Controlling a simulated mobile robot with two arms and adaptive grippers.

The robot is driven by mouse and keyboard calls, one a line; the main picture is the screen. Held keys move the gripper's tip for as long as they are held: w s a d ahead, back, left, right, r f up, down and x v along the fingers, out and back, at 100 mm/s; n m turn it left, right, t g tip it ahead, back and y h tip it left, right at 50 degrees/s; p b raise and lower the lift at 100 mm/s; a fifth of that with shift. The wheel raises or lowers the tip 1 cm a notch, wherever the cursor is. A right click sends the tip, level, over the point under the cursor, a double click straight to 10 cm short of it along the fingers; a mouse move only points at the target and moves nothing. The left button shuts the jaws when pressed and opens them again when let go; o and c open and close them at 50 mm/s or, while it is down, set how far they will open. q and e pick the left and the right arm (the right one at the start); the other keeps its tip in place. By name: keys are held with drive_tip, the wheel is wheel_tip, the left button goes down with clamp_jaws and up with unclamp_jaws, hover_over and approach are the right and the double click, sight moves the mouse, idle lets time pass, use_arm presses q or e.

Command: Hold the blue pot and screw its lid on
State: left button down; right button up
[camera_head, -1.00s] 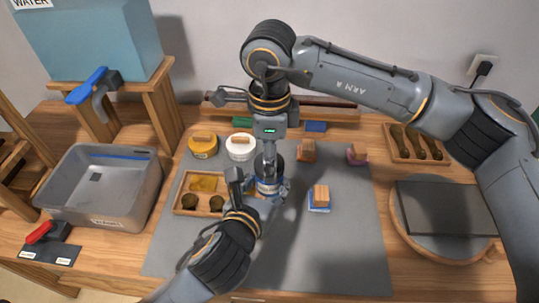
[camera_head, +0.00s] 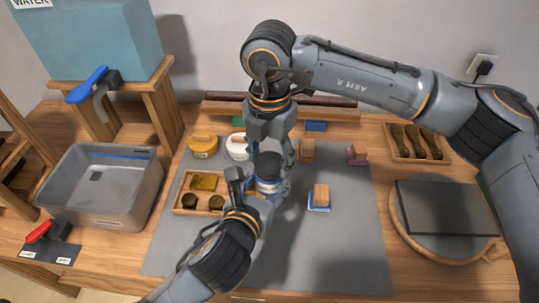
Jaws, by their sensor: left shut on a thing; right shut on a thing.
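The blue pot (camera_head: 267,186) stands upright on the grey mat, with a pale band around it. My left gripper (camera_head: 258,191) reaches in from the front and is shut on the pot. A dark lid (camera_head: 269,160) sits on top of the pot; I cannot tell how tightly. My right gripper (camera_head: 271,152) comes down from above and is shut on the lid. Its fingers partly hide the lid's edges.
A wood-topped blue block (camera_head: 319,200) is at right. The mat's front (camera_head: 320,260) is clear.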

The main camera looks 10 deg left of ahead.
drive_tip(key=shift+w+m, duration=0.1)
drive_tip(key=shift+m, duration=1)
drive_tip(key=o, duration=0.9)
drive_tip(key=shift+o, duration=0.2)
drive_tip(key=shift+r, duration=2.25)
drive_tip(key=shift+c, duration=0.5)
